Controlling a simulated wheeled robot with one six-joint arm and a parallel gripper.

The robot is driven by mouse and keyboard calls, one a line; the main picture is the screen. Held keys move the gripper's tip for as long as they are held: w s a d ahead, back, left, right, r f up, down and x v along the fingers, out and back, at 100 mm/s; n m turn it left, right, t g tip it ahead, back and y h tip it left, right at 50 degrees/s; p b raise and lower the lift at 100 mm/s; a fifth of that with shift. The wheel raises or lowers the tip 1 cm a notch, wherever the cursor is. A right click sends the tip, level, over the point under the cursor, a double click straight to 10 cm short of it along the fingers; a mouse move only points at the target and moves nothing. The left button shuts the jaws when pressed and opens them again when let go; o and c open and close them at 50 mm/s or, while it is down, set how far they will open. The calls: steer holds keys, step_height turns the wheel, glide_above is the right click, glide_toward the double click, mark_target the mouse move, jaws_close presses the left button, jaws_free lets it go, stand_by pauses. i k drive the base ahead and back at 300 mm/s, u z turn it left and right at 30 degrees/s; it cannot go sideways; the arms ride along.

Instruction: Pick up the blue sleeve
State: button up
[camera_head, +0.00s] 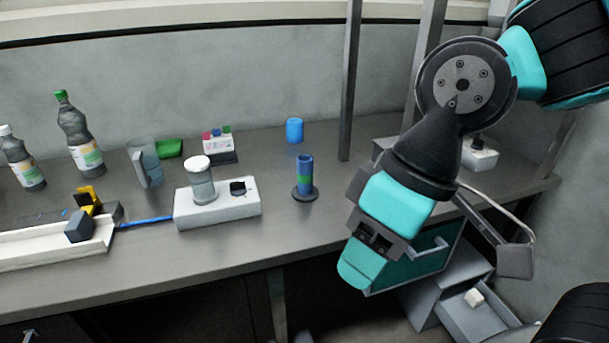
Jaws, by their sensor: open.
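A blue upright tube (305,170) with a green band low on it stands on a round dark base on the bench. A plain, brighter blue cylinder (294,130) stands behind it, nearer the wall. Either could be the blue sleeve; I cannot tell which. My gripper (362,264) hangs at the bench's front edge, to the right of and nearer than both, apart from them. It points downward and is open, with nothing seen in it. The fingertips are partly hidden by the gripper's own body.
A white device with a jar (216,210) stands left of the tube. A dark post (350,80) rises behind, to its right. Bottles (82,140) and a white tray with a yellow part (60,243) are at left. An open drawer (478,318) holds a white block below right.

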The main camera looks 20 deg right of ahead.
mark_target(304, 162)
steer(key=u, duration=1.75)
steer(key=i, duration=1.05)
steer(key=z, duration=1.65)
